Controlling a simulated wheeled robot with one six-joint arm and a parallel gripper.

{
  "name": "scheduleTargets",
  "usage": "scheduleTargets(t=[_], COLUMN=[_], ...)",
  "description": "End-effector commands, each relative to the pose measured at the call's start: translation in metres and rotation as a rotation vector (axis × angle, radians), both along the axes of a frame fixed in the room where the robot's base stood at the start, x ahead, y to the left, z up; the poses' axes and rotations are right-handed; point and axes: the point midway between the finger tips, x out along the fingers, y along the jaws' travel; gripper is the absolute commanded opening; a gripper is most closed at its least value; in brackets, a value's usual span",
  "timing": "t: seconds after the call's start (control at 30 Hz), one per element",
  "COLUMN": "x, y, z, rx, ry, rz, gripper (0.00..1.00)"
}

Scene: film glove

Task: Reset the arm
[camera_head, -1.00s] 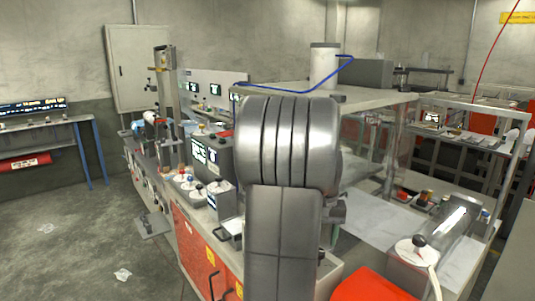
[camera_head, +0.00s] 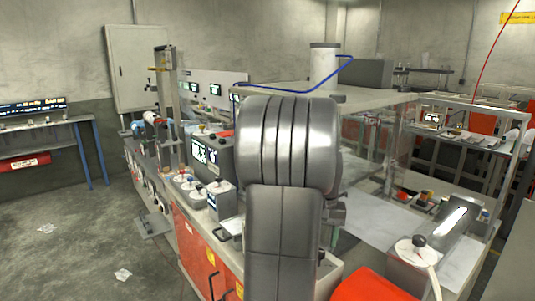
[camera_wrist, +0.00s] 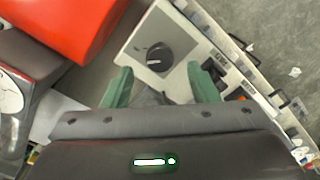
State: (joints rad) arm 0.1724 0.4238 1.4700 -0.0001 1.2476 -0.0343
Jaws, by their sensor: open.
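My gripper (camera_wrist: 161,88) shows in the wrist view with its two green fingers spread apart. Nothing is between the fingertips. Beyond them is a light panel with a black rotary knob (camera_wrist: 159,57) on a grey plate, apart from the fingers. In the head view my grey arm stands upright in the middle and hides part of the bench behind it. The gripper itself cannot be made out in the head view.
A bench with red cabinet doors (camera_head: 196,250) and instruments runs along the left of my arm. A red surface (camera_head: 375,287) is at the lower right, also in the wrist view (camera_wrist: 62,22). A glass-sided enclosure is at the right. Open floor (camera_head: 75,255) lies at the left.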

Motion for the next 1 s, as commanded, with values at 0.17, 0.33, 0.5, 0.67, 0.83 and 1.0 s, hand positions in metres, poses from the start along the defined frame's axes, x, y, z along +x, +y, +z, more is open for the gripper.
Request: scheduleTargets(t=[0.17, 0.33, 0.5, 0.67, 0.83, 1.0], x=[-0.001, 0.0, 0.0, 0.0, 0.0, 0.0], y=[0.0, 0.0, 0.0, 0.0, 0.0, 0.0], z=[-0.036, -0.037, -0.037, -0.036, -0.036, -0.036], rx=[0.001, 0.0, 0.0, 0.0, 0.0, 0.0], ry=[0.006, 0.0, 0.0, 0.0, 0.0, 0.0], rz=[0.0, 0.128, 0.265, 0.393, 0.528, 0.663], gripper=[0.54, 0.54, 0.54, 0.54, 0.54, 0.54])
